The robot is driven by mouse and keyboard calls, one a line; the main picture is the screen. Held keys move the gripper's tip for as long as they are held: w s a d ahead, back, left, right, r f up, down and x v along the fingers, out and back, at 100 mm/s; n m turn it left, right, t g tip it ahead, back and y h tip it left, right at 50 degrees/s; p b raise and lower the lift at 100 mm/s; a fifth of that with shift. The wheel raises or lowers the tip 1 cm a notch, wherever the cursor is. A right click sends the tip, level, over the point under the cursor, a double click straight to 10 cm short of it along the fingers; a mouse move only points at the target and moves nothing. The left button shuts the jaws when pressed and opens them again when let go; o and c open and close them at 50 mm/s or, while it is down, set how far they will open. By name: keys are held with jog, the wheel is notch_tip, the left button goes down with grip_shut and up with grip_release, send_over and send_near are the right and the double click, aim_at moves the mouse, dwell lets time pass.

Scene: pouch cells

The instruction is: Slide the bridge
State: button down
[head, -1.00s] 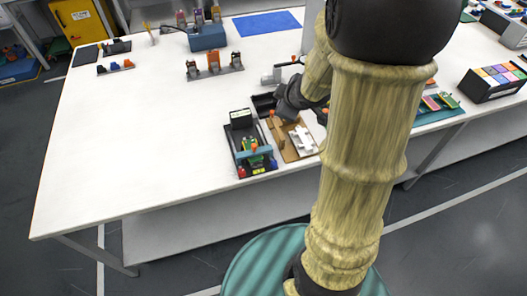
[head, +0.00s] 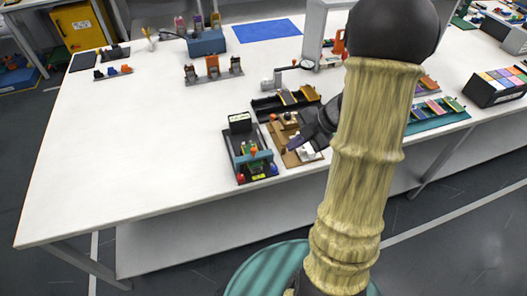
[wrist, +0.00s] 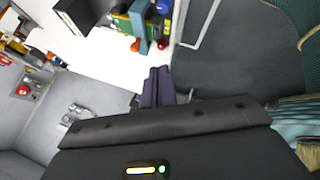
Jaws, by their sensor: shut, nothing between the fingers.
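The bridge (head: 253,160) is a blue-teal crosspiece standing over the black fixture (head: 232,147) near the table's front edge. A green and yellow part shows under it, and a black box stands at the fixture's far end. In the wrist view the bridge (wrist: 137,18) is at the top, partly cut off by the frame. My gripper (head: 293,146) is to the right of the fixture, above the brown tray, apart from the bridge. In the wrist view its dark fingers (wrist: 158,82) are together and empty.
The brown tray (head: 281,148) with white pieces lies right of the fixture, partly hidden by my gripper. A black tray (head: 263,108) with yellow-brown parts lies behind. A red knob and a blue knob (head: 274,170) sit at the fixture's front. The table left of the fixture is clear.

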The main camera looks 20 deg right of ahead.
jog(key=b, duration=0.2)
send_near(252, 159)
notch_tip(252, 159, down, 3)
jog(key=s, duration=0.3)
jog(key=w, duration=0.1)
jog(key=w+a, duration=0.1)
jog(key=w+a+p, duration=0.1)
jog(key=w, duration=0.1)
jog(key=shift+f, duration=0.15)
jog(key=shift+a, duration=0.15)
